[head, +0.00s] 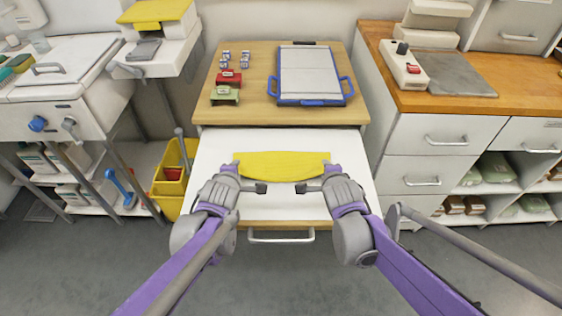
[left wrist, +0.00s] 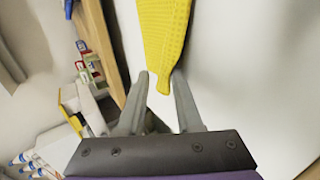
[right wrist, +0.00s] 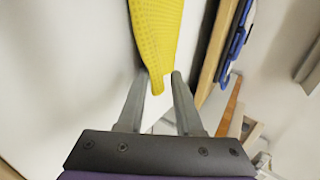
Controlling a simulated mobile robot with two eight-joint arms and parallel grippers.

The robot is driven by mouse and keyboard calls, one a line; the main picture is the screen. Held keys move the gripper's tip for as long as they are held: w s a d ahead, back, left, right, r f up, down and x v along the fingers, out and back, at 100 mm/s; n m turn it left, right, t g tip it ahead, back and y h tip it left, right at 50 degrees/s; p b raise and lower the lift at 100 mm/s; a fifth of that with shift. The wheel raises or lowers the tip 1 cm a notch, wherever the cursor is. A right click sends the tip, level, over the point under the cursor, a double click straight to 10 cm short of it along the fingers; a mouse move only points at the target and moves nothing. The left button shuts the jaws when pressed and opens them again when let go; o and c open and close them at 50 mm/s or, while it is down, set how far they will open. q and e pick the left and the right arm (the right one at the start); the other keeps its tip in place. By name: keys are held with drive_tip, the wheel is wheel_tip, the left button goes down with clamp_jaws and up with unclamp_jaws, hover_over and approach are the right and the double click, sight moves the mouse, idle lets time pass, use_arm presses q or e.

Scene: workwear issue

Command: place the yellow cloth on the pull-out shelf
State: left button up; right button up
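The yellow cloth (head: 282,164) is stretched out left to right over the white pull-out shelf (head: 220,144). It looks mostly flat, with its front edge bowed toward me; whether all of it touches the shelf I cannot tell. My left gripper (head: 234,166) is at the cloth's left end. In the left wrist view (left wrist: 161,76) its fingers stand apart, with a narrow cloth corner (left wrist: 163,60) between the tips. My right gripper (head: 331,166) is at the right end. The right wrist view (right wrist: 160,76) shows its fingers also apart around a cloth corner (right wrist: 157,50).
Behind the shelf, a wooden top (head: 259,92) holds a blue-handled tray (head: 306,74), a red block (head: 229,77) and a green block (head: 225,95). A yellow bin (head: 171,181) stands left of the shelf. Drawers (head: 441,134) stand to the right. The front of the shelf is bare.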

use_arm(q)
drive_tip(key=shift+o, duration=1.2)
use_arm(e)
drive_tip(key=shift+o, duration=1.2)
use_arm(q)
drive_tip(key=shift+s+r, duration=0.1)
drive_tip(key=shift+r, duration=0.25)
use_arm(e)
drive_tip(key=shift+s+r, duration=0.1)
drive_tip(key=shift+r, duration=0.25)
use_arm(q)
drive_tip(key=s+r, duration=0.5)
drive_tip(key=r, duration=0.3)
drive_tip(key=shift+s+r, duration=0.15)
drive_tip(key=shift+s, duration=0.25)
use_arm(e)
drive_tip(key=s+r, duration=0.5)
drive_tip(key=r, duration=0.3)
drive_tip(key=shift+s+r, duration=0.15)
drive_tip(key=shift+s, duration=0.25)
